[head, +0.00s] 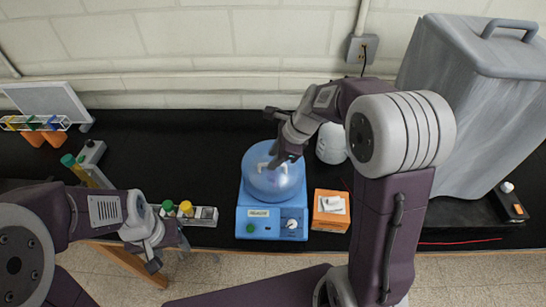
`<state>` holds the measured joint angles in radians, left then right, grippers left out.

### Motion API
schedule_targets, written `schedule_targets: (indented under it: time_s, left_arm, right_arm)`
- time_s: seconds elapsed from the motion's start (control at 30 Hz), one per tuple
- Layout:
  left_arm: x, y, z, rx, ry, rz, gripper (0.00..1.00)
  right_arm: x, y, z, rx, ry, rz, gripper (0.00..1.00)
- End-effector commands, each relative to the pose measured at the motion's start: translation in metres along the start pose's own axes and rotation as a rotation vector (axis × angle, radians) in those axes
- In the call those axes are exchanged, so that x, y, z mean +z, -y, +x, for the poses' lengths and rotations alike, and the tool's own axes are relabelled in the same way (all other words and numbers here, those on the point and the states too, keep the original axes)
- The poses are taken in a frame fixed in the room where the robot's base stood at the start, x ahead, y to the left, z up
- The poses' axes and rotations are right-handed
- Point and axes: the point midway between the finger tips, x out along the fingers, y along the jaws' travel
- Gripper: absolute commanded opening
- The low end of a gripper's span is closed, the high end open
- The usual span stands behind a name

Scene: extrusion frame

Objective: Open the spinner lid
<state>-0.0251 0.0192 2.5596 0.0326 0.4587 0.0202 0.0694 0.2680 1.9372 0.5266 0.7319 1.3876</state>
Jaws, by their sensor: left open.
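The spinner (270,222) is a blue box with a label, a green button and a white knob on its front, standing near the front edge of the black bench. Its rounded, translucent blue lid (273,185) sits on top and looks closed. A white handle (264,167) shows on the lid. My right gripper (284,158) reaches in from above right, at the far part of the lid beside the handle. I cannot tell whether its fingers touch or grip the handle. My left gripper (154,264) is open and empty, pointing down in front of the bench's front edge.
An orange box (331,211) stands close to the spinner's right, with a white container (331,144) behind it. A rack with green- and yellow-capped tubes (206,216) is to the left. A large grey case (470,100) fills the right.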

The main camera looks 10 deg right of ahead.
Motion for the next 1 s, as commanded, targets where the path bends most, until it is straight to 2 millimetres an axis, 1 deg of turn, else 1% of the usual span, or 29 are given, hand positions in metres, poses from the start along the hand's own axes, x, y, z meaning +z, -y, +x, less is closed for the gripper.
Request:
schedule_targets:
  time_s: [0.03, 0.13, 0.37, 0.4, 0.47, 0.5, 1.0]
  left_arm:
    - [0.0000, 0.0000, -0.0008, 0.000, 0.000, 0.000, 0.54]
    - [0.0000, 0.0000, -0.0010, 0.000, 0.000, 0.000, 0.54]
    - [0.0001, 0.0001, -0.0009, 0.000, 0.000, 0.000, 0.54]
    - [0.0001, 0.0001, -0.0008, 0.000, 0.000, 0.000, 0.54]
    - [0.0001, 0.0001, -0.0008, 0.000, 0.000, 0.000, 0.54]
    - [0.0001, 0.0001, -0.0008, 0.000, 0.000, 0.000, 0.54]
    - [0.0000, 0.0001, -0.0009, 0.000, 0.000, 0.000, 0.54]
  right_arm:
    - [0.0003, -0.0005, 0.0060, 0.002, 0.000, -0.001, 0.32]
    - [0.0007, -0.0002, 0.0126, 0.000, 0.000, -0.002, 0.32]
    - [0.0004, 0.0001, 0.0143, -0.001, 0.000, -0.002, 0.32]
    - [0.0004, 0.0001, 0.0143, -0.001, 0.000, -0.002, 0.27]
    - [0.0003, 0.0001, 0.0142, -0.001, 0.000, -0.002, 0.10]
    - [0.0003, 0.0001, 0.0141, -0.001, 0.000, -0.002, 0.00]
    - [0.0003, 0.0002, 0.0139, -0.001, 0.000, -0.002, 0.00]
